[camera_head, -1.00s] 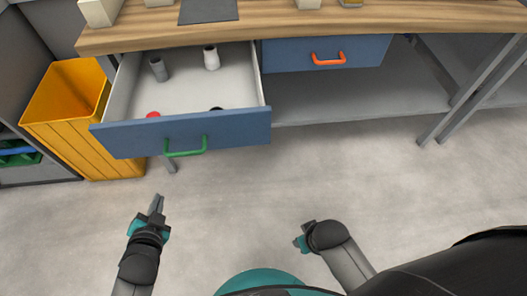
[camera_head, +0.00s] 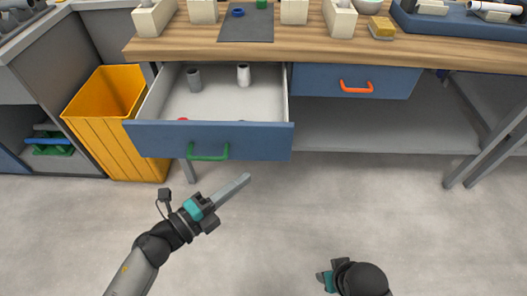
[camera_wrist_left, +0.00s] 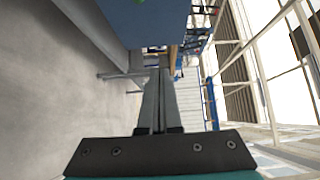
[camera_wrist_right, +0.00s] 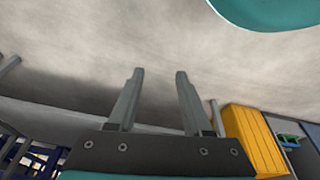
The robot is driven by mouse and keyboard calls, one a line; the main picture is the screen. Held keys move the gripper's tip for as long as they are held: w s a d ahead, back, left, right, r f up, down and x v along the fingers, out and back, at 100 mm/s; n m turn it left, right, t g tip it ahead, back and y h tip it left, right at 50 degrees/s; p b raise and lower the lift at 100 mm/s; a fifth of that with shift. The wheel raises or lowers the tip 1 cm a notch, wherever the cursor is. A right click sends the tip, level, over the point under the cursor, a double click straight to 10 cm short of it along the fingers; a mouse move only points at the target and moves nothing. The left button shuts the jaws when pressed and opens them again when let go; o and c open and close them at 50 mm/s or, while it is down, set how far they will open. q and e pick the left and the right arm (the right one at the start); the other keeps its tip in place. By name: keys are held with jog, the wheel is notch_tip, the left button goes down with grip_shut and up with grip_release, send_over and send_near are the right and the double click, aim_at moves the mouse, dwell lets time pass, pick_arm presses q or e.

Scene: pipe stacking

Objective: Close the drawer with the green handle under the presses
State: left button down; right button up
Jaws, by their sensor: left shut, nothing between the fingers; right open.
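The blue drawer (camera_head: 255,143) with the green handle (camera_head: 208,154) is pulled out under the workbench in the head view.
A second blue drawer (camera_head: 312,80) with an orange-red handle (camera_head: 356,87) is shut on the right. A yellow bin (camera_head: 100,130) stands left of the open drawer. The wooden benchtop (camera_head: 300,48) carries several pale blocks. The floor in front is clear.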

aim_at(275, 143)
pick_arm(q)
jog(key=shift+w+d+b, duration=0.4)
jog(key=shift+w+d, duration=0.4)
jog(key=shift+w, duration=0.7)
jog(key=shift+w+d+b, duration=0.4)
jog(key=shift+w+d, duration=0.45)
jog(key=shift+w, duration=0.65)
jog(key=shift+w+d+b, duration=0.4)
jog(key=shift+w+d, duration=0.4)
jog(key=shift+w, duration=0.7)
pick_arm(e)
jog(key=shift+t, duration=0.5)
jog(key=shift+w+a+r, duration=0.1)
jog(key=shift+w+r, duration=0.1)
jog(key=shift+r, duration=0.7)
jog(key=shift+w+d+r, duration=0.1)
jog(key=shift+w+r, duration=0.15)
jog(key=shift+r, duration=0.7)
jog(key=shift+w+a+r, duration=0.1)
jog(key=shift+w+r, duration=0.1)
jog(key=shift+r, duration=0.7)
pick_arm(q)
jog(key=shift+w, duration=0.1)
